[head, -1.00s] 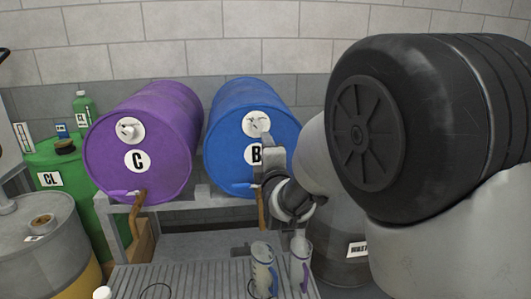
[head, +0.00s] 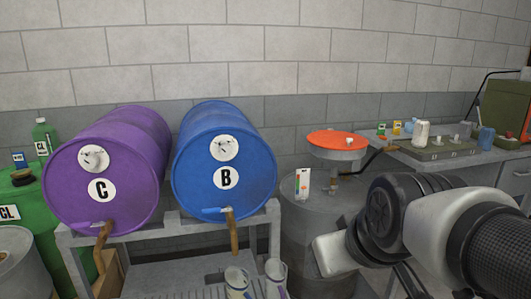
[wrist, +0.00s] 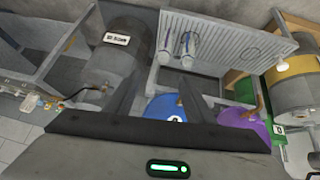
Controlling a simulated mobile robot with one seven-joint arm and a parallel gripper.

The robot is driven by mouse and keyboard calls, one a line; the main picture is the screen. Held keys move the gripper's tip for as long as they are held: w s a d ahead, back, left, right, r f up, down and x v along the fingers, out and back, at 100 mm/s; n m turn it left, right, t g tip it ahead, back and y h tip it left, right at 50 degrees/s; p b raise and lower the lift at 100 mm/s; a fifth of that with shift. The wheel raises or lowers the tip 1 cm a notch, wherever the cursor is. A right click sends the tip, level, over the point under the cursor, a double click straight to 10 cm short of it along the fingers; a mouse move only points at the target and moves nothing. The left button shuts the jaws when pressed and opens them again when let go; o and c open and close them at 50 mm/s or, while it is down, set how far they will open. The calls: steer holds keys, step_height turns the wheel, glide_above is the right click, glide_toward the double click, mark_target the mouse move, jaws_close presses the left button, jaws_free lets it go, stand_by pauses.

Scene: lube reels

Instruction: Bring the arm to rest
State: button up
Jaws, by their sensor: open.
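My arm (head: 385,225) reaches in from the right in the head view, low and in front of the grey drum. My gripper (wrist: 158,92) shows in the wrist view with its two dark fingers spread apart and nothing between them. Its fingertips are not clear in the head view. It is apart from the blue drum B (head: 225,172) and the purple drum C (head: 115,165), which lie on a metal rack to the left. In the wrist view the blue drum (wrist: 165,108) shows partly behind a finger.
Two clear jugs (head: 236,281) (head: 275,275) stand on the slatted tray below the drums. A grey drum (head: 300,225) with an orange-lidded funnel (head: 337,140) stands right of the rack. A workbench (head: 450,155) with small bottles is at the far right. A green drum (head: 25,215) is at left.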

steer(key=s+d+f+m+g, duration=0.1)
steer(key=s+d+m+g, duration=0.15)
steer(key=s, duration=0.45)
step_height(320, 180, up, 23)
steer(key=p, duration=2.3)
steer(key=shift+a+t+h, duration=0.15)
steer(key=shift+t+h, duration=0.2)
steer(key=shift+h, duration=0.05)
